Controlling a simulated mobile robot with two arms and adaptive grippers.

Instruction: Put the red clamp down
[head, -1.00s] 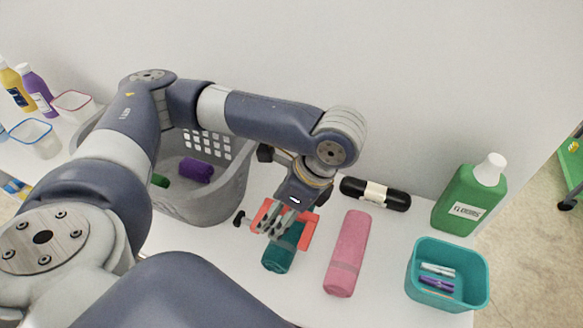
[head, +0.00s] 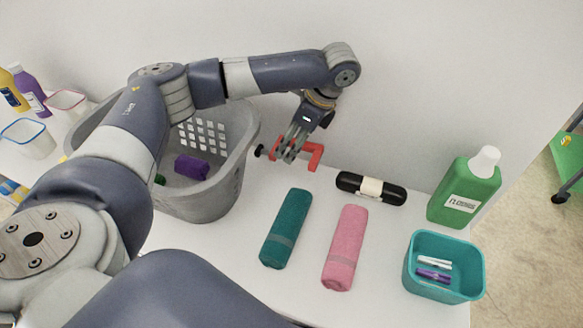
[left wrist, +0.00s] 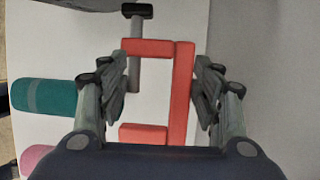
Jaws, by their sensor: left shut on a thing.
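The red clamp (head: 314,158) has a C-shaped red frame and a dark screw with a black knob. My left gripper (head: 290,153) is shut on it, at the back of the white table between the basket and the black roll. I cannot tell whether the clamp touches the table top. In the left wrist view the clamp (left wrist: 181,92) lies between the two fingers, its black knob toward the top of the picture. My right gripper is not in view.
A grey basket (head: 235,180) holding a purple roll stands left of the clamp. A teal towel (head: 285,228) and a pink towel (head: 345,245) lie in front. A black roll (head: 352,186), green bottle (head: 465,198) and teal bin (head: 412,268) are to the right.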

